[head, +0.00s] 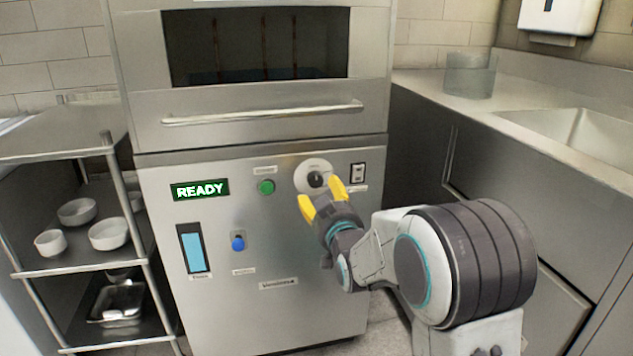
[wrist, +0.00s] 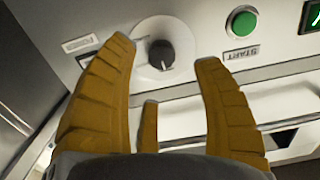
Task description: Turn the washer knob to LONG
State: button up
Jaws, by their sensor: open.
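The washer knob (head: 316,180) is small and black on a round white dial plate on the washer's steel front panel (head: 330,290). In the wrist view the knob (wrist: 162,54) stands beyond my fingertips, between the two longer yellow fingers. My gripper (head: 321,204) is open and empty, just in front of and below the knob in the head view. It also shows large in the wrist view (wrist: 165,52). No contact between the fingers and the knob shows. The dial's markings are too small to read, so I cannot tell its setting.
A green button (head: 266,187) labelled START (wrist: 241,23) sits beside the dial. A lit READY display (head: 200,190), a blue knob (head: 238,243) and a switch (head: 357,173) share the panel. A rack with bowls (head: 108,234) stands left, a sink counter (head: 440,88) right.

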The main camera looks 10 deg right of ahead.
aim_at(317, 182)
jog(key=shift+w+r, duration=0.3)
jog(key=shift+w, duration=0.1)
jog(key=shift+w+b, duration=0.65)
jog(key=shift+w, duration=2.6)
jog(key=c, duration=1.2)
